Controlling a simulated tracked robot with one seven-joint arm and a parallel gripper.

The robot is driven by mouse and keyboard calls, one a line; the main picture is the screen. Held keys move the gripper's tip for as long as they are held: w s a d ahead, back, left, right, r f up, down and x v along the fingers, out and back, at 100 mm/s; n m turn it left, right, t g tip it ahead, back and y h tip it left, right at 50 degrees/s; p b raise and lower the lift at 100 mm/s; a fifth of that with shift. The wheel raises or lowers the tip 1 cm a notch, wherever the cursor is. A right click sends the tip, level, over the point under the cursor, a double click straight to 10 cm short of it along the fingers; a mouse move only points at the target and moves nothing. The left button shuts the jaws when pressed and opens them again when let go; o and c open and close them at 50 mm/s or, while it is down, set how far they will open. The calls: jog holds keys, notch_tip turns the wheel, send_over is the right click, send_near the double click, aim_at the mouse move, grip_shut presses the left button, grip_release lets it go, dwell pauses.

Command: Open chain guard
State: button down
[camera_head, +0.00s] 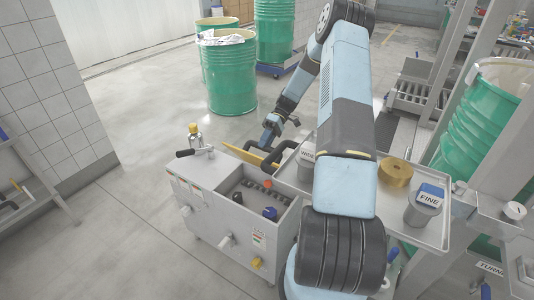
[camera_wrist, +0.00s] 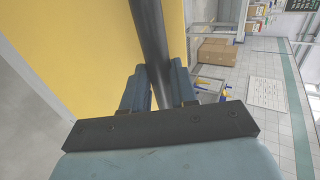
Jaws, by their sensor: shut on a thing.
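The chain guard is a yellow panel (camera_head: 243,154) standing tilted up at the far side of a grey machine box (camera_head: 222,212). In the wrist view, the yellow panel (camera_wrist: 75,55) fills the upper left. A dark round bar (camera_wrist: 150,40), which looks like the guard's handle, runs up beside it. My gripper (camera_wrist: 160,85) is shut on this bar, with one blue-grey finger on each side. In the head view my gripper (camera_head: 268,138) is small and sits by the panel's upper right; the exact contact is hard to see. The box's inside, with dark parts in a row, shows open from above.
A tray (camera_head: 432,238) with a brass ring (camera_head: 395,172) and a can labelled FINE (camera_head: 425,205) stands right of the box, close to my arm. A small bottle (camera_head: 194,134) and a black-handled lever (camera_head: 190,152) are at the box's left. Green drums (camera_head: 230,75) stand behind.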

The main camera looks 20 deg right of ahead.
jog(key=w+d, duration=0.4)
jog(key=d, duration=0.3)
jog(key=shift+d+f, duration=0.2)
jog(key=shift+w, duration=0.1)
jog(key=c, duration=1.3)
grip_release()
jog(key=shift+o, duration=0.7)
jog(key=shift+w+f, duration=0.1)
jog(key=shift+o, duration=1.3)
jog(key=shift+r, duration=0.2)
jog(key=shift+w+r, duration=0.1)
